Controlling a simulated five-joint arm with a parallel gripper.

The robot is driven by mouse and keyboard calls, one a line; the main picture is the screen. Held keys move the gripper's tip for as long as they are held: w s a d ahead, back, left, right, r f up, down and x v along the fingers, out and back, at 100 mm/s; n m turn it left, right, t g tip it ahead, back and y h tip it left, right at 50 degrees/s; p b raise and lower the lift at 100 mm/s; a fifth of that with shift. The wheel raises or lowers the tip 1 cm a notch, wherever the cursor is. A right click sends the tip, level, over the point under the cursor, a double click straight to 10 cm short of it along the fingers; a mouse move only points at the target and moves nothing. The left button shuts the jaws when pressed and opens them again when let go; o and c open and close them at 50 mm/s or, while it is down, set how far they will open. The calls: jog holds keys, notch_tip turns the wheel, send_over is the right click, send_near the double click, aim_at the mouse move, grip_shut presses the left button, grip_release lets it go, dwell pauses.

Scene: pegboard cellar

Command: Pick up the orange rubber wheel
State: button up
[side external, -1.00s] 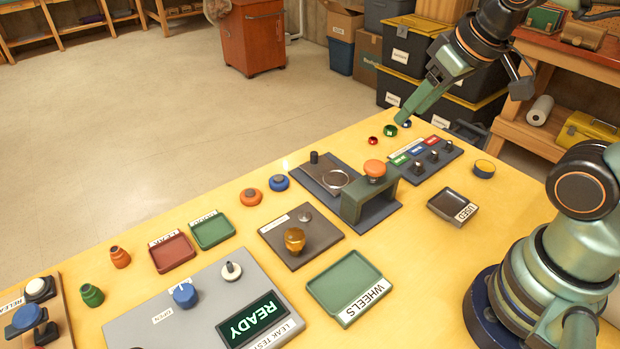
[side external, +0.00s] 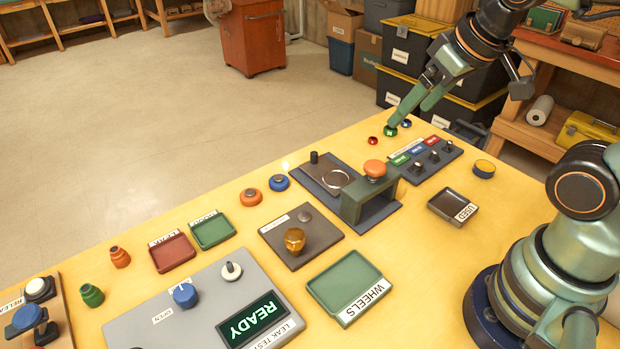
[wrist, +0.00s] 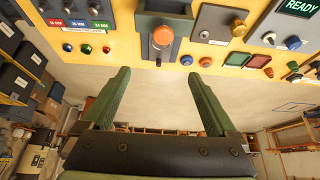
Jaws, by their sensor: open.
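The orange rubber wheel (side external: 250,197) lies on the yellow bench beside a blue wheel (side external: 279,183), near the far edge. It has a grey centre. In the wrist view the orange wheel (wrist: 206,62) is right of centre, beyond my right-hand finger, with the blue wheel (wrist: 186,60) just left of it. My gripper (side external: 410,112) is open and empty. It hangs at the bench's far right, well away from the wheel, above small coloured pieces. In the wrist view my gripper (wrist: 157,74) shows its two green fingers spread wide.
A press with an orange knob (side external: 375,168) stands between my gripper and the wheel. A green WHEELS tray (side external: 345,283) is at the front. Small red (side external: 373,140) and green (side external: 390,131) pieces sit near my fingertips. Red and green trays lie left of the wheel.

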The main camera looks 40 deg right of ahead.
jog(key=w+a+r+n+g, duration=0.1)
jog(key=w+a+r+n, duration=0.25)
jog(key=w, duration=0.35)
jog(key=n+g, duration=0.5)
jog(key=n, duration=1)
send_over(251, 191)
jog(key=shift+m, duration=0.25)
jog(key=f, duration=2.3)
jog(key=shift+s, duration=0.4)
jog(key=shift+w+f, duration=0.2)
jog(key=shift+f, duration=1.15)
jog(key=shift+w+f, duration=0.15)
jog(key=shift+f, duration=1.15)
jog(key=shift+c, duration=0.3)
jog(key=c, duration=1.4)
